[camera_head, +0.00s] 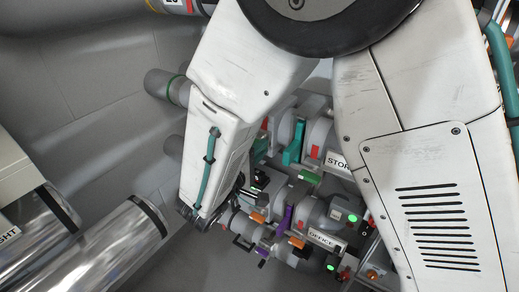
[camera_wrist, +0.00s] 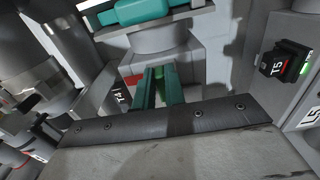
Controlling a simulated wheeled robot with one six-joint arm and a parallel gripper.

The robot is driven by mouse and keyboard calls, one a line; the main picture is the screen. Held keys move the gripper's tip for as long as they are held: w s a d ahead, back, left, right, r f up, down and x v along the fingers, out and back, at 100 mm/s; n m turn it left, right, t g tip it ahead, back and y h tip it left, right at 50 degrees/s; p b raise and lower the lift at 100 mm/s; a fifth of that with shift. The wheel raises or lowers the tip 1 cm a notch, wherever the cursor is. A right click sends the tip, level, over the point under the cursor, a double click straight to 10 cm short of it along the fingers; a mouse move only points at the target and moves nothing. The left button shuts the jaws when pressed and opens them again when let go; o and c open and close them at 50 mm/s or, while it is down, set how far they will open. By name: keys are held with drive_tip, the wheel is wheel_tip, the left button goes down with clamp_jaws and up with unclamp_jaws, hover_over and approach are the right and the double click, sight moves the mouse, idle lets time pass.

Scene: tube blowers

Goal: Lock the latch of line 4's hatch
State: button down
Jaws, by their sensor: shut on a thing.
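In the wrist view, line 4's tag T4 (camera_wrist: 118,96) stands just left of two dark green bars. My gripper (camera_wrist: 160,82) is shut on the green latch (camera_wrist: 150,88) in front of the grey housing; fingers and latch are hard to tell apart here. A small green glow shows between the bars. A red piece (camera_wrist: 133,79) sits just left of them. A larger teal part (camera_wrist: 140,11) lies above on the round grey fitting. In the head view my arm reaches down beside the machines, and the gripper's jaws are hidden or too small to make out.
The T5 box (camera_wrist: 285,62), with red and green marks, is right of my gripper. In the head view, pipe fittings with teal (camera_head: 294,143), purple (camera_head: 286,221) and orange (camera_head: 297,241) parts crowd close to my wrist. Large shiny cylinders (camera_head: 116,252) lie at lower left.

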drive_tip(key=shift+f, duration=0.1)
idle(0.3)
drive_tip(key=c, duration=1.5)
unclamp_jaws()
drive_tip(key=shift+o, duration=0.2)
drive_tip(key=v, duration=0.7)
drive_tip(key=shift+s+a, duration=0.2)
drive_tip(key=shift+s, duration=0.15)
